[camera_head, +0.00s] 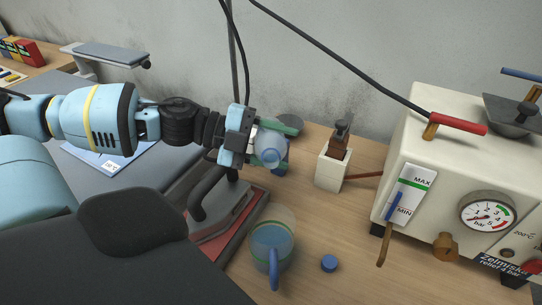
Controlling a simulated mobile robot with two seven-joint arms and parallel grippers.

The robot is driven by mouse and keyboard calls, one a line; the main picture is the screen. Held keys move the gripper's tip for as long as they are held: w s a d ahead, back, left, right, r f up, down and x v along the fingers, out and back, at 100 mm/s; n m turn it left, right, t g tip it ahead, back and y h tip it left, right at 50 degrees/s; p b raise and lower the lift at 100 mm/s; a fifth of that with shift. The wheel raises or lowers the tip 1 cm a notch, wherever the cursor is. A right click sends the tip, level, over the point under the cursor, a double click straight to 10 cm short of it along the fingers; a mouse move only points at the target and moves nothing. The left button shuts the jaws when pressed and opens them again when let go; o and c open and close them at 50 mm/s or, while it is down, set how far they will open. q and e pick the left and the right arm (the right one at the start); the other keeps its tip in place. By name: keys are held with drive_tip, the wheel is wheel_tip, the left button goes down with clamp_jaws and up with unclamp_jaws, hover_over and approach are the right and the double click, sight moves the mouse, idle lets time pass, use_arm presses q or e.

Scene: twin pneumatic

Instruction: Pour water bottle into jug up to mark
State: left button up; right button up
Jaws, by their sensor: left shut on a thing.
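My left gripper (262,140) comes in from the left and is shut on the water bottle (271,153), a translucent blue bottle seen nearly end-on. The gripper hides part of the bottle, so I cannot tell its exact tilt or water level. The clear jug (284,219) with a blue handle stands on the wooden table, in front of and below the bottle in the picture. The bottle is apart from the jug, and no stream shows. My right gripper is not in view.
A blue cap (329,263) lies right of the jug. An iron (226,206) rests on a red-edged pad left of it. A white box (332,170) with a brown piece stands behind. A cream boiler (445,170) with a gauge fills the right. Bare table lies between.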

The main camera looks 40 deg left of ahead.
use_arm(q)
drive_tip(key=shift+w+r+m, duration=0.1)
drive_tip(key=shift+r+m, duration=0.3)
idle(1.0)
drive_tip(key=shift+s+d+f+m+y+p, duration=0.15)
drive_tip(key=shift+s+f+m+p, duration=0.1)
drive_tip(key=shift+f+m, duration=0.15)
drive_tip(key=shift+s+d+f+m+y+p, duration=0.1)
drive_tip(key=shift+d+f+m+y+p, duration=0.05)
drive_tip(key=shift+f+m+p, duration=0.2)
idle(1.8)
drive_tip(key=shift+f+m+t, duration=0.1)
drive_tip(key=shift+m+t, duration=0.3)
drive_tip(key=shift+m, duration=0.05)
idle(2.3)
